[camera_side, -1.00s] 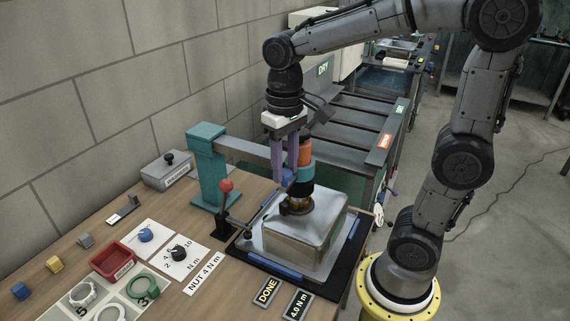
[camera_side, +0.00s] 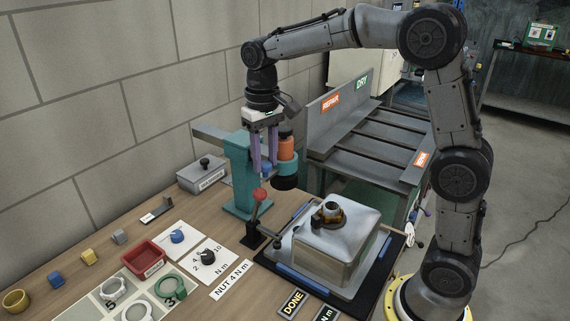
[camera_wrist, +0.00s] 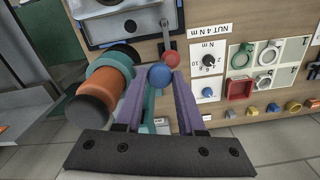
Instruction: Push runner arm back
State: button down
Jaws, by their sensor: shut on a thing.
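The runner arm is a grey bar (camera_side: 211,134) on a teal post (camera_side: 238,178). It carries a runner head (camera_side: 287,148) in orange, teal and black, which hangs close to the post and clear of the sink. My gripper (camera_side: 264,170) has its purple fingers shut on the runner's blue knob (camera_side: 266,167). In the wrist view the blue knob (camera_wrist: 159,76) shows between the fingertips, with the runner head (camera_wrist: 108,80) to its left. The steel sink (camera_side: 330,247) lies upside down on a dark tray, with a brass-coloured nut (camera_side: 329,214) on top.
A red-knobbed lever (camera_side: 259,195) stands between the post and the sink. Dials (camera_side: 208,257), a red bin (camera_side: 145,257) and a parts tray (camera_side: 105,300) are at the front left. A grey box (camera_side: 202,175) sits by the wall. Racks marked DRY and REPAIR stand behind.

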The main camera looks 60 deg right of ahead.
jog(key=shift+w+r, duration=0.15)
jog(key=shift+w, duration=0.35)
jog(key=c, duration=0.5)
grip_release()
notch_tip(320, 180, up, 14)
jog(key=shift+f, duration=0.2)
jog(key=shift+s, duration=0.1)
